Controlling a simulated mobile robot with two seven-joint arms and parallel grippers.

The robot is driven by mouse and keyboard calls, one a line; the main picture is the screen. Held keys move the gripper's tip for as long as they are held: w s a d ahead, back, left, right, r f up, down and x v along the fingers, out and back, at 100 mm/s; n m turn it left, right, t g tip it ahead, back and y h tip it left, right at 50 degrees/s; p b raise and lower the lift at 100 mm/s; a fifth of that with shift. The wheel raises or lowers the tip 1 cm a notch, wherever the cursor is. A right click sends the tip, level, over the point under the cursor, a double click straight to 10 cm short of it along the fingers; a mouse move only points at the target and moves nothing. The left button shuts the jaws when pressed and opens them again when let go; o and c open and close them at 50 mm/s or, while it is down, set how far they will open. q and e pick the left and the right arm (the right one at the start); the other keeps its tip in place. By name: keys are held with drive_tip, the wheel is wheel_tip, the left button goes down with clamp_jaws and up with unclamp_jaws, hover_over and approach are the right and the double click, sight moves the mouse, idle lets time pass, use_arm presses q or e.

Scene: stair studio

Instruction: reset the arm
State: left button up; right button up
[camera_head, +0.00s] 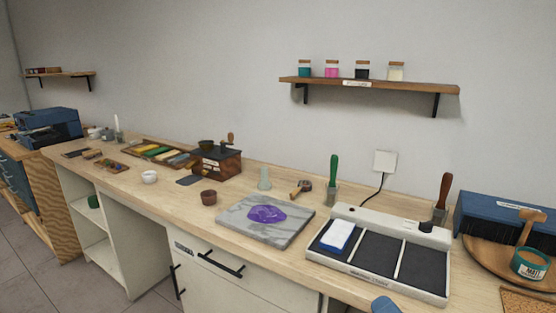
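Neither of my grippers shows in the head view. A small blue rounded piece (384,304) pokes in at the bottom edge, right of the middle; I cannot tell what it belongs to. The wooden worktop (180,213) runs along the wall below me. A grey stone slab (283,237) with a purple mass (266,214) on it lies near its front edge. To its right is a white device with dark panels (378,259), and a blue-and-white block (338,236) rests on its left panel.
A brown cup (208,197), a white bowl (149,177) and a wooden grinder (217,162) stand on the worktop left of the slab. At right are a wooden tray (485,258) and a teal jar (530,263). A wall shelf (372,86) holds several jars. Bare worktop shows left of the slab.

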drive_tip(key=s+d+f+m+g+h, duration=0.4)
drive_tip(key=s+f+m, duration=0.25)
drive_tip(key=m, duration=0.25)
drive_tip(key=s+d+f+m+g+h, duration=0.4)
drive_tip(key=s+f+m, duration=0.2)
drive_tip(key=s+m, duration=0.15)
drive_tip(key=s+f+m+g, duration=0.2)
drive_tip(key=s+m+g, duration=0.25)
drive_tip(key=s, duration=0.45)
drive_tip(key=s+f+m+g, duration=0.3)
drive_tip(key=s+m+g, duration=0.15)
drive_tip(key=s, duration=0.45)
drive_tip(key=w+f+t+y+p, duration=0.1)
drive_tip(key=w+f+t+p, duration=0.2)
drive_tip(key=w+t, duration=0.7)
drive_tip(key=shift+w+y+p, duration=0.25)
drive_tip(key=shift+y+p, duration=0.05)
